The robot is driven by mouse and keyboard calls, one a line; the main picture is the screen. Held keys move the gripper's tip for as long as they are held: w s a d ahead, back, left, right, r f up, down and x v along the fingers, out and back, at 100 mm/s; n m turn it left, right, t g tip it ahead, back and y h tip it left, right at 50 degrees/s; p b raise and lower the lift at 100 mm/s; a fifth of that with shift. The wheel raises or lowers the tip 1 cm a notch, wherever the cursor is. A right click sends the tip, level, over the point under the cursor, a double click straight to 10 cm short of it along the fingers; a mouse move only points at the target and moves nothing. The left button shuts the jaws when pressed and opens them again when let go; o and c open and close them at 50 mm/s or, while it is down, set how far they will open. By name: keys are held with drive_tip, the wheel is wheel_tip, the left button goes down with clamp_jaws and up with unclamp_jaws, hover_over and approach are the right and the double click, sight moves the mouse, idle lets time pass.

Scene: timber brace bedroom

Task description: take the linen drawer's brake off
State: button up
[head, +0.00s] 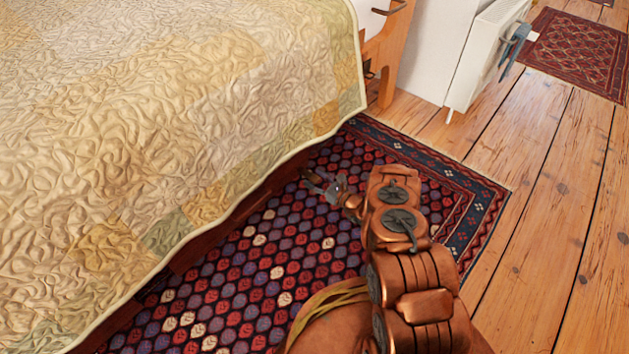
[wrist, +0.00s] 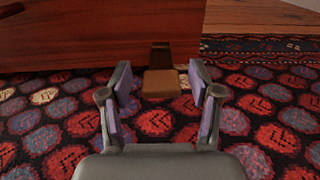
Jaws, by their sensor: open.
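The linen drawer (wrist: 80,42) is a red-brown wooden front low over the rug in the wrist view. In the head view only a dark strip of it (head: 190,254) shows under the quilt's hem. At its base, near its right end, a small tan-brown block (wrist: 161,84) sticks out below a dark bracket (wrist: 160,56); it looks like the brake pedal. My gripper (wrist: 160,70) is open and empty, low over the rug, with one finger on each side of the block in that view. In the head view my gripper (head: 325,184) is beside the bed; the block is hidden there.
A quilted bed (head: 170,110) fills the left, its hem overhanging the drawer. A patterned rug (head: 270,275) lies under my gripper. Bare floorboards (head: 530,190) are clear at right. A white radiator (head: 485,55) and a wooden bed post (head: 390,60) stand farther back.

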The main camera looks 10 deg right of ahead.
drive_tip(key=shift+w+a, duration=0.1)
drive_tip(key=shift+w, duration=0.15)
clamp_jaws()
idle(0.5)
